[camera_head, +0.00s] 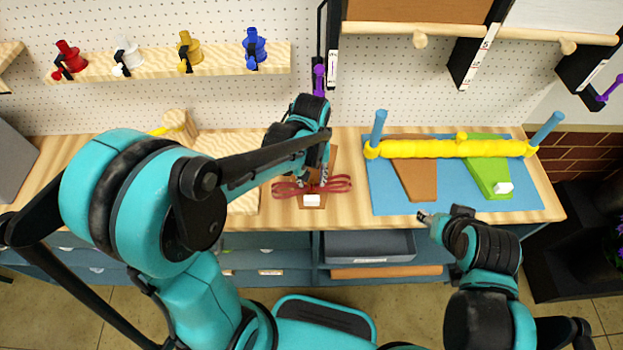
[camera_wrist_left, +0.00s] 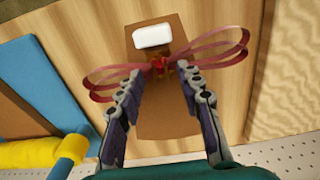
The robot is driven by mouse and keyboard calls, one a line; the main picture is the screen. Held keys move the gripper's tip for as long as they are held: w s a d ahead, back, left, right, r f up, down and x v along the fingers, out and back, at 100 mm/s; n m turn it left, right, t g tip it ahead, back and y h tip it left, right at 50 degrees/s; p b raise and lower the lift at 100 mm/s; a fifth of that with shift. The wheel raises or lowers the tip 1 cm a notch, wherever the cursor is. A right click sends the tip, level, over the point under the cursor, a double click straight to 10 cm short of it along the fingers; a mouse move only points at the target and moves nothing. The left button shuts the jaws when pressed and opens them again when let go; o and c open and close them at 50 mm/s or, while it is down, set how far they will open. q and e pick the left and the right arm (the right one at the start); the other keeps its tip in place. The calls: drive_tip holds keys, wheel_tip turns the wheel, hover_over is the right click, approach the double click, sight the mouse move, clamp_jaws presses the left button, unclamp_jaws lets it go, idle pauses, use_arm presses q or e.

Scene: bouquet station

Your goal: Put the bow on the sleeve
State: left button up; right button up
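A red ribbon bow (camera_head: 283,190) lies across a brown sleeve (camera_head: 312,202) at the middle of the bench; whether it touches the sleeve is hard to tell. A white block (camera_head: 311,200) sits at the sleeve's near end. In the left wrist view, the bow's knot (camera_wrist_left: 158,69) is over the sleeve (camera_wrist_left: 155,105), just beside the white block (camera_wrist_left: 153,36), with loops spreading left and right. My left gripper (camera_wrist_left: 160,74) is pointed down, fingers apart on both sides of the knot with small gaps. My right gripper (camera_head: 424,217) is near the bench's front edge, away from the bow; its fingertips are too small to judge.
A blue mat (camera_head: 385,200) at right bears another brown sleeve (camera_head: 415,180), a green sleeve (camera_head: 485,175) and a yellow roll (camera_head: 450,149) between blue posts. Wooden boards lie left of the sleeve.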

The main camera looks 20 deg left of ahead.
sight(311, 183)
use_arm(q)
wheel_tip(311, 183, up, 10)
drive_tip(key=p, duration=0.3)
drive_tip(key=s+a+r+m+t, duration=0.3)
drive_tip(key=s+a+t, duration=0.2)
drive_tip(key=s+t, duration=0.2)
drive_tip(key=shift+s, duration=1.1)
drive_tip(key=shift+a, duration=0.1)
wheel_tip(311, 183, down, 6)
drive_tip(key=b, duration=0.6)
